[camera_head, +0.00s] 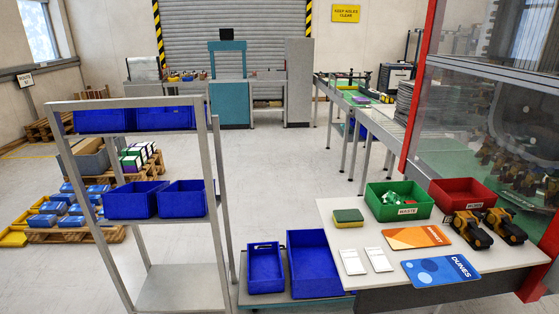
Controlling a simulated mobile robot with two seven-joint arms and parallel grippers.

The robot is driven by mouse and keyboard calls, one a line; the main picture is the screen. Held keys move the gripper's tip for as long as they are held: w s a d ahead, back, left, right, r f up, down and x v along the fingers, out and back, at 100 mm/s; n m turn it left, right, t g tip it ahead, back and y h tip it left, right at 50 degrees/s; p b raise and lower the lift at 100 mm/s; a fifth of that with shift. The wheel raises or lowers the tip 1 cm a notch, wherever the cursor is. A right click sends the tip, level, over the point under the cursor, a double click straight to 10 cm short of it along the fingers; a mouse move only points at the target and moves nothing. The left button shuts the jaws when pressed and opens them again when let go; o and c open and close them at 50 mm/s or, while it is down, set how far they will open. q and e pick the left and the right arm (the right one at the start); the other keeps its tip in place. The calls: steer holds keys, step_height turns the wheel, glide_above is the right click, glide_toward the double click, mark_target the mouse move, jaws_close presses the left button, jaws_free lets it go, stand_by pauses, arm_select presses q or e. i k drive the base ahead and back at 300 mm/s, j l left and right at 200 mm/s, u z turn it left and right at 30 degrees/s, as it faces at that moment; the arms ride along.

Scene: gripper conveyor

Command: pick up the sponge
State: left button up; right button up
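The sponge (348,218), yellow and green, lies flat on the white table (335,285) near its back left corner. It sits just left of the green waste bin (399,209), and nothing covers it. Neither of my grippers shows in the head view.
Two white cards (365,260), an orange card (417,237) and a blue card (440,270) lie in front of the sponge and bin. Two yellow-black devices (486,229) stand at the right, before a red bin (463,192). Blue bins (315,264) and a metal shelf (180,285) are to the left.

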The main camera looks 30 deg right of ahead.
mark_target(347, 218)
steer(key=i+z, duration=0.15)
steer(key=z, duration=0.3)
steer(key=i+j+z, duration=0.15)
steer(key=z, duration=0.35)
steer(key=i+j+z, duration=0.1)
steer(key=j+z, duration=0.15)
steer(key=z, duration=0.2)
steer(key=i+j+z, duration=0.1)
steer(key=z, duration=0.35)
steer(key=j+z, duration=0.35)
steer(key=z, duration=0.15)
steer(key=i+j+z, duration=0.1)
steer(key=j+z, duration=0.2)
steer(key=z, duration=0.2)
steer(key=j+z, duration=0.45)
steer(key=i+l, duration=0.05)
